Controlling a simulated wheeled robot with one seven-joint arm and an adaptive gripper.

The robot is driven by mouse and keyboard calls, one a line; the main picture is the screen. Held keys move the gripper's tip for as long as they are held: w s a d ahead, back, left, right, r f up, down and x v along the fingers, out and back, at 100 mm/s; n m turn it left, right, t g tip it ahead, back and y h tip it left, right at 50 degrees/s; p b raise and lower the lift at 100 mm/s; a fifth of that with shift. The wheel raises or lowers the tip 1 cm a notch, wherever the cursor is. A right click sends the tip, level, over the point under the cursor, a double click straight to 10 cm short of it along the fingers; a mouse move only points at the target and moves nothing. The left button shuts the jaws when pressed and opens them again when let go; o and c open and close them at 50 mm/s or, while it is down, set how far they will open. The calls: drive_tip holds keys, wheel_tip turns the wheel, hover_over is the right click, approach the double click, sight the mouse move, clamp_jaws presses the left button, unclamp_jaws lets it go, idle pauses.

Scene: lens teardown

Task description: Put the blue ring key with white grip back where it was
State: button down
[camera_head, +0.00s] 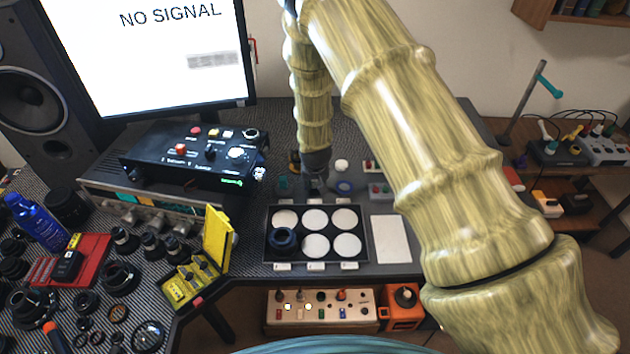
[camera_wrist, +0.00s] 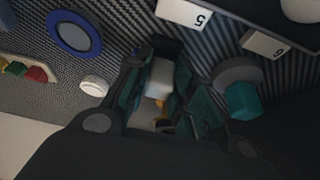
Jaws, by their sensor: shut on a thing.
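My gripper (camera_head: 317,186) points down over the back part of the bench, behind the black tray. In the wrist view its dark green fingers (camera_wrist: 158,98) are shut on a white grip (camera_wrist: 158,77), seen between them. The fingers and their shadow hide the lower end of the held key, and I cannot see its blue ring or tell whether it touches the bench. A separate round piece with a blue rim (camera_wrist: 75,36) lies on the bench beside the gripper; it also shows in the head view (camera_head: 344,187).
A teal piece (camera_wrist: 242,100) with a grey ring and a small white cap (camera_wrist: 95,86) flank the fingers. The black tray (camera_head: 267,238) with white discs stands in front; electronics (camera_head: 190,155) stand left.

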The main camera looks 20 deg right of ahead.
drive_tip(key=c, duration=1.2)
unclamp_jaws()
drive_tip(key=shift+r+p, duration=0.5)
drive_tip(key=shift+r, duration=0.2)
drive_tip(key=shift+s+r+b, duration=0.15)
drive_tip(key=shift+r+b, duration=0.05)
drive_tip(key=shift+b, duration=0.15)
drive_tip(key=b+v, duration=0.2)
drive_tip(key=v, duration=0.9)
drive_tip(key=shift+r, duration=0.1)
